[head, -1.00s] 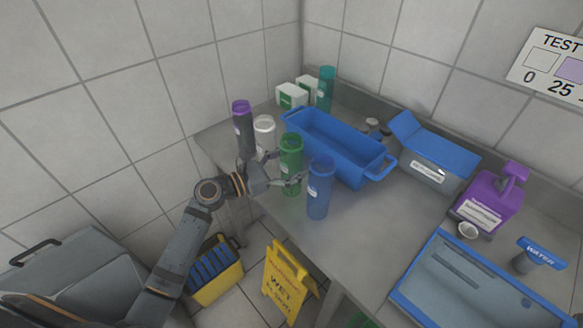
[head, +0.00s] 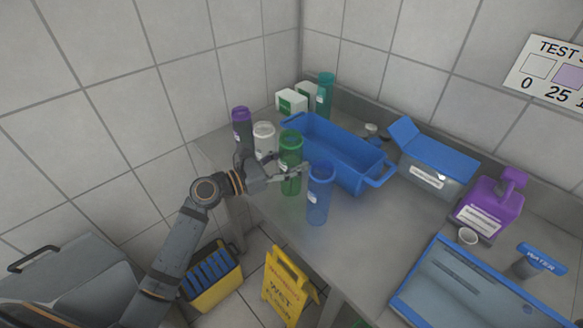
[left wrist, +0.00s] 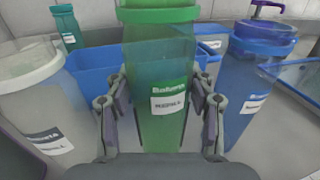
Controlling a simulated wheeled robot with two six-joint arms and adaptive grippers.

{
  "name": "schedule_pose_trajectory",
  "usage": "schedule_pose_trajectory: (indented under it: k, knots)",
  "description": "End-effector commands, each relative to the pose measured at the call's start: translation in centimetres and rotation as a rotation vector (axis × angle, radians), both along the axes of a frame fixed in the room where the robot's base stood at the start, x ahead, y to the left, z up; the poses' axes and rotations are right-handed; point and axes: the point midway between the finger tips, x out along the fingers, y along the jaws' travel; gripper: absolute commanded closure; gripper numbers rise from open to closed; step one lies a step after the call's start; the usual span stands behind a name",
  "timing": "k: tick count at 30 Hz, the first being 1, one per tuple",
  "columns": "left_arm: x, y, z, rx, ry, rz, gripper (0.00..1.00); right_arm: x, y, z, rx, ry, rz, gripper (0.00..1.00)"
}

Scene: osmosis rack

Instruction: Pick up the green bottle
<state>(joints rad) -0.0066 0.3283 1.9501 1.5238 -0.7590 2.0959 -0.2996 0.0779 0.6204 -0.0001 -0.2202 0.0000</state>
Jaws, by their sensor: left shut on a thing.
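The green bottle (head: 290,150) stands upright near the left edge of the steel counter. In the left wrist view the green bottle (left wrist: 160,80) fills the middle, with a white label facing me. My left gripper (head: 289,175) is shut on the bottle at mid-height, and in the left wrist view its fingers (left wrist: 160,108) lie on both sides of it. Whether the bottle's base touches the counter is hard to tell. My right gripper is not in view.
A blue bottle (head: 320,193) stands close on the right. A white bottle (head: 264,140) and a purple-capped bottle (head: 242,130) stand on the left. A blue bin (head: 340,150) is just behind. A yellow wet-floor sign (head: 287,282) stands below the counter.

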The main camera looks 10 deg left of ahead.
Motion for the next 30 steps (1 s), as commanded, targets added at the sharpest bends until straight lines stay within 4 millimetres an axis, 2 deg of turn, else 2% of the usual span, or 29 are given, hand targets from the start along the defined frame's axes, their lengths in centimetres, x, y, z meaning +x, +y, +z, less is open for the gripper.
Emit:
schedule_pose_trajectory:
  k: [8, 15, 23, 25, 30]
  knots:
    - [-5.6, -0.1, 6.8, 0.011, -0.002, -0.006, 0.76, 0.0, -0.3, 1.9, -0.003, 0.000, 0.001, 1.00]
    - [-9.9, -0.3, 8.4, 0.009, 0.005, -0.007, 0.76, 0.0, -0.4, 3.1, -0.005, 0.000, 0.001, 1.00]
    - [-11.9, -0.2, 9.4, 0.002, 0.003, -0.003, 0.76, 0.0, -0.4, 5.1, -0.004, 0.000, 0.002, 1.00]
    - [-12.1, -0.1, 10.2, -0.003, 0.008, 0.004, 0.76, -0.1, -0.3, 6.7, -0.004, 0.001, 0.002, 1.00]
    - [-13.0, 0.0, 10.5, -0.001, 0.009, 0.003, 0.76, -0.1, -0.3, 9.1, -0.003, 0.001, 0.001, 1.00]
